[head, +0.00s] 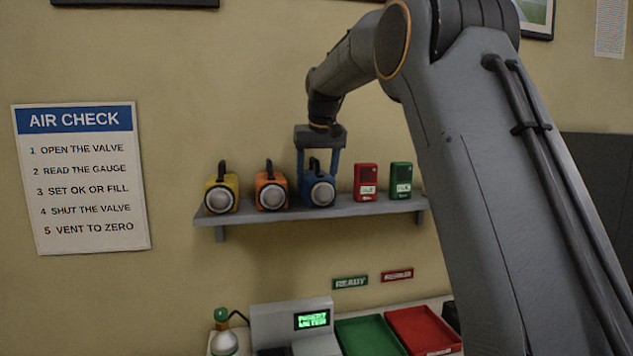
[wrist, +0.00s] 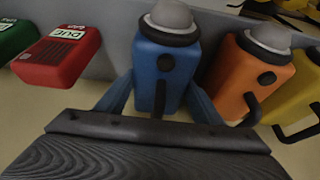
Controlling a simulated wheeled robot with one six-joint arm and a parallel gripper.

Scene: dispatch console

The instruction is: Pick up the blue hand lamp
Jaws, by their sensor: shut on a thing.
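The blue hand lamp (head: 319,188) is on the wall shelf, right of an orange lamp. It has a round pale lens and a black handle. My gripper (head: 319,172) reaches down from above, with one finger on each side of the lamp, shut on its body. In the wrist view the blue lamp (wrist: 165,70) sits between the two blue-grey fingers of my gripper (wrist: 160,95). In the head view the lamp is level with its neighbours, and I cannot tell whether its base touches the shelf.
The shelf (head: 300,213) also holds a yellow lamp (head: 221,190), an orange lamp (head: 271,188) close by on the left, a red box (head: 367,182) and a green box (head: 400,180). Below are a green tray (head: 368,337), a red tray (head: 424,330) and a console (head: 292,322).

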